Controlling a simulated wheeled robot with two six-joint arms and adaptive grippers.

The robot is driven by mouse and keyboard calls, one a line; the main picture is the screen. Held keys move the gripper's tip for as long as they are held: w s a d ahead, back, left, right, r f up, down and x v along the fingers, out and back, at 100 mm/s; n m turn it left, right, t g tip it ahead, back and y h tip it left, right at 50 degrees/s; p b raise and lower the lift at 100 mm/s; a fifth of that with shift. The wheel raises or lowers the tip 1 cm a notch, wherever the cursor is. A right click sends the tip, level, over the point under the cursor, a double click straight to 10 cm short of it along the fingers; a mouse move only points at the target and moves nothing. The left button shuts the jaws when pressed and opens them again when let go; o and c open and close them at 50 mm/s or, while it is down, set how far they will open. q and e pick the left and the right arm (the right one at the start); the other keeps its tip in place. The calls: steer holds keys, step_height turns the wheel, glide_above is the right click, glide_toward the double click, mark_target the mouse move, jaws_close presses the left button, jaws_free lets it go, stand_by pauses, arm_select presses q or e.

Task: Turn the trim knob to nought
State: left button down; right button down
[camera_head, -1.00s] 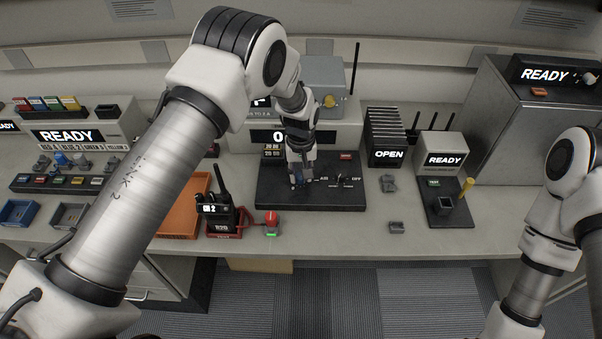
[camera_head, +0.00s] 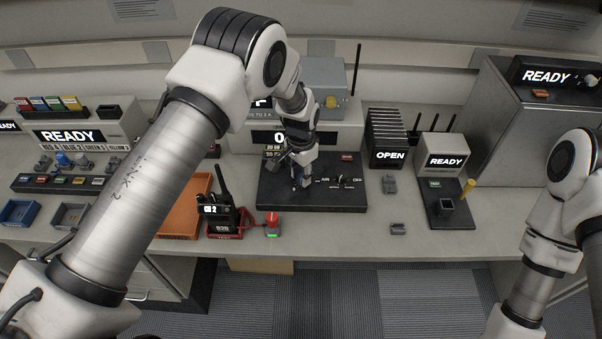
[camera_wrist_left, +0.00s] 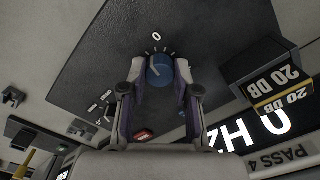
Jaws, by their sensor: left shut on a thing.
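The trim knob (camera_wrist_left: 160,70) is a blue round knob on a dark panel (camera_wrist_left: 95,75), with a printed 0 and tick marks around it in the left wrist view. My left gripper (camera_wrist_left: 161,78) is shut on the knob, one finger on each side. In the head view my left gripper (camera_head: 298,182) points down at the panel's left part and hides the knob. A display (camera_wrist_left: 262,132) beside the panel shows 0 HZ in the wrist view. I cannot clearly read the knob's pointer. My right gripper is out of view.
Small switches (camera_head: 343,181) sit right of my left gripper on the panel. A handheld radio (camera_head: 222,205) and a red-topped button (camera_head: 272,220) stand in front left. A dark block marked 20 DB (camera_wrist_left: 262,75) stands close beside the gripper. An orange tray (camera_head: 185,213) lies left.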

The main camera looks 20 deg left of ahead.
arm_select(q)
steer(key=shift+s+f+m, duration=0.1)
steer(key=shift+f+m, duration=0.1)
steer(key=shift+m, duration=1.4)
steer(key=c, duration=1.1)
jaws_free()
steer(key=shift+o, duration=1.3)
steer(key=shift+r, duration=0.1)
step_height(320, 180, up, 12)
steer(key=shift+w, duration=0.2)
